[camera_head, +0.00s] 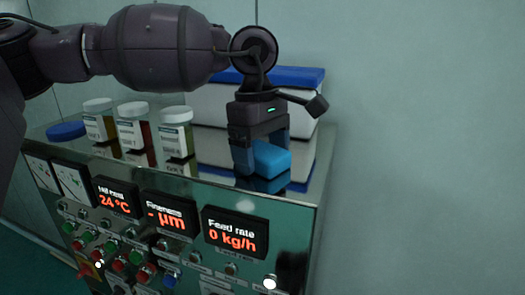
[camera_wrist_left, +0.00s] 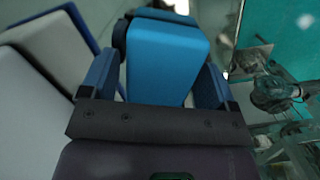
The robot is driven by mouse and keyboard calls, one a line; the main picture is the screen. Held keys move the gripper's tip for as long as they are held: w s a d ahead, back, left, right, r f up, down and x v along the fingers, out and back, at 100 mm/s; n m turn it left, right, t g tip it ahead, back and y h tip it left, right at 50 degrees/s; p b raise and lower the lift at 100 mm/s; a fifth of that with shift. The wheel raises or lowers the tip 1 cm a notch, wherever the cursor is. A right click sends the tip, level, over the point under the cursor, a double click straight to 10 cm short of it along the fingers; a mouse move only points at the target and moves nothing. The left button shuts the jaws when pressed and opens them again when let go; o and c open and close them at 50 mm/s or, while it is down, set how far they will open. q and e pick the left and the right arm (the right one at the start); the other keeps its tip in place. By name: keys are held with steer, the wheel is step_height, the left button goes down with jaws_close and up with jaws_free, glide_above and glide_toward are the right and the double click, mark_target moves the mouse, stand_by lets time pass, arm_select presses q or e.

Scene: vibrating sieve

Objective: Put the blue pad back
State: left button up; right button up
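The blue pad (camera_head: 271,159) is at the right end of the machine's shiny top, in front of the white boxes. A blue reflection shows just below it; I cannot tell whether it touches the top. My left gripper (camera_head: 262,150) points down over it with one finger on each side. In the left wrist view the pad (camera_wrist_left: 165,60) lies between the two blue fingers of the gripper (camera_wrist_left: 162,72). A thin gap seems to show beside the left finger; I cannot tell whether the fingers press on the pad. My right gripper is not in view.
White boxes with blue lids (camera_head: 295,76) stand right behind the gripper. Several labelled jars with white lids (camera_head: 133,125) and a blue round lid (camera_head: 66,131) are at left. The front panel has a feed rate display (camera_head: 235,232), buttons and knobs. The wall at right is bare.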

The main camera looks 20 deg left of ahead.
mark_target(256, 147)
arm_select(q)
steer(key=shift+o, duration=0.4)
steer(key=shift+r, duration=0.1)
steer(key=shift+r, duration=0.15)
step_height(256, 147, up, 12)
steer(key=a, duration=0.1)
steer(key=shift+w, duration=0.3)
steer(key=shift+a, duration=0.1)
